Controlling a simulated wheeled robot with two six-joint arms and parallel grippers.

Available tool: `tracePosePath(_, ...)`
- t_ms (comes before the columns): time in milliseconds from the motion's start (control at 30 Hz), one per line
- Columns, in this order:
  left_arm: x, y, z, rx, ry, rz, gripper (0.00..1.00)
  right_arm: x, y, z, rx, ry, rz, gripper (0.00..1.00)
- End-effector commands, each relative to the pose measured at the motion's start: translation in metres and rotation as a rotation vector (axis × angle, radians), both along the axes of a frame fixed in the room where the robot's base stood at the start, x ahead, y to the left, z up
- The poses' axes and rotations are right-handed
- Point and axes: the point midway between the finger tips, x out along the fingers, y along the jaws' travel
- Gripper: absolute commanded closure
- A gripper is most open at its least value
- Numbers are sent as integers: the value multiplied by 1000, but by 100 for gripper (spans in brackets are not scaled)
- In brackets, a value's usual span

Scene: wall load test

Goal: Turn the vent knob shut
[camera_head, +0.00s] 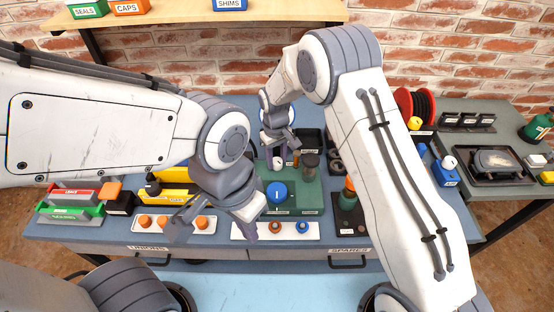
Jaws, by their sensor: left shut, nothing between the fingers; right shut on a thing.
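A green unit (307,199) stands at the middle of the blue bench. A round blue knob (277,191) with a white line sits on its front part, and a dark cylinder (310,164) stands behind it. No label shows which part is the vent knob. My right gripper (277,163) reaches down at the back left of the green unit, shut on a small part that its fingers mostly hide. My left gripper (249,229) is shut and empty, left of and in front of the blue knob, over the white strip's left end.
The white strip (261,232) carries orange and blue knobs; another strip (150,224) carries orange ones. Left stand red and green LEVER-type holders (75,202) and a yellow box (180,197). Right are an orange-topped bottle (349,189) and a hose reel (414,104). A shelf (170,14) holds bins.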

Motion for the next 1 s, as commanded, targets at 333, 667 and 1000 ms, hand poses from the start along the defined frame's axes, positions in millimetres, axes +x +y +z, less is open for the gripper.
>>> tracePosePath(333, 0, 0, -4, 0, 0, 0, 100, 1, -1, 0, -1, -1, -325, 100)
tracePosePath(667, 0, 0, -6, 0, 0, 0, 100, 1, -1, 1, -1, 0, -576, 100)
tracePosePath(1000, 0, 0, -7, 0, 0, 0, 100, 1, -1, 1, 0, -1, -704, 100)
